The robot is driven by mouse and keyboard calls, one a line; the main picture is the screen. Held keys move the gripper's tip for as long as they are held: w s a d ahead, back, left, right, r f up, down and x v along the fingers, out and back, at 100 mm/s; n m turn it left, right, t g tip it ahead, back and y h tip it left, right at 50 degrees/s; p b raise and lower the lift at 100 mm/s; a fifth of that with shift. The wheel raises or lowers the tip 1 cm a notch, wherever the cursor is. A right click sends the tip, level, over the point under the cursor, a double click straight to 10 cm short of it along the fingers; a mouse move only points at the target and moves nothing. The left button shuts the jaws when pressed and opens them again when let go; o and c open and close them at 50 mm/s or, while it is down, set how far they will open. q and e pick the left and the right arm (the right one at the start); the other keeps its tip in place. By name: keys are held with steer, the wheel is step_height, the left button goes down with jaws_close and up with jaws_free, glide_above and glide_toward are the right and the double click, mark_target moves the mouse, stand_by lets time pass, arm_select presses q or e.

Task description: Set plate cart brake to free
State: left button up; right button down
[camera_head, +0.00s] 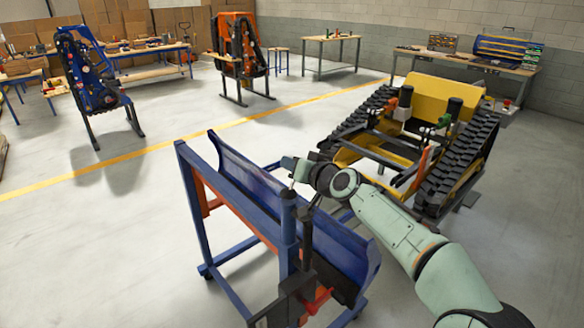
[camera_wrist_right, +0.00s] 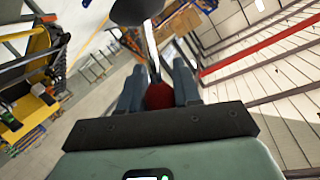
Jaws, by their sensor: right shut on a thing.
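The plate cart (camera_head: 189,196) is a blue wheeled frame carrying a long curved blue plate (camera_head: 240,163), in the front middle of the head view. My right gripper (camera_head: 297,180) is at the near side of the cart, close above a black-topped post (camera_head: 288,215). In the right wrist view its two fingers (camera_wrist_right: 158,90) are shut on a red knob (camera_wrist_right: 158,97) at the end of a metal lever (camera_wrist_right: 151,52). The knob is hidden in the head view, and I cannot tell the brake's setting. My left gripper is not in view.
A yellow tracked carrier (camera_head: 440,93) with black tracks stands right of the cart. An orange stand (camera_head: 232,68) and a blue stand (camera_head: 92,80) are farther back. Workbenches line the walls. The floor left of the cart is clear.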

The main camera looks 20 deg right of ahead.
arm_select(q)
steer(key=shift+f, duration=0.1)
arm_select(e)
steer(key=shift+d+f, duration=0.1)
steer(key=shift+d, duration=0.05)
stand_by(0.3)
steer(key=c, duration=0.9)
jaws_free()
arm_select(q)
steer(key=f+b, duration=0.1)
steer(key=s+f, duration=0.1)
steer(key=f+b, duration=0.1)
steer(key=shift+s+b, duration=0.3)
steer(key=shift+b, duration=0.05)
arm_select(e)
steer(key=v, duration=1.3)
steer(key=shift+s+r, duration=0.15)
steer(key=shift+r, duration=0.1)
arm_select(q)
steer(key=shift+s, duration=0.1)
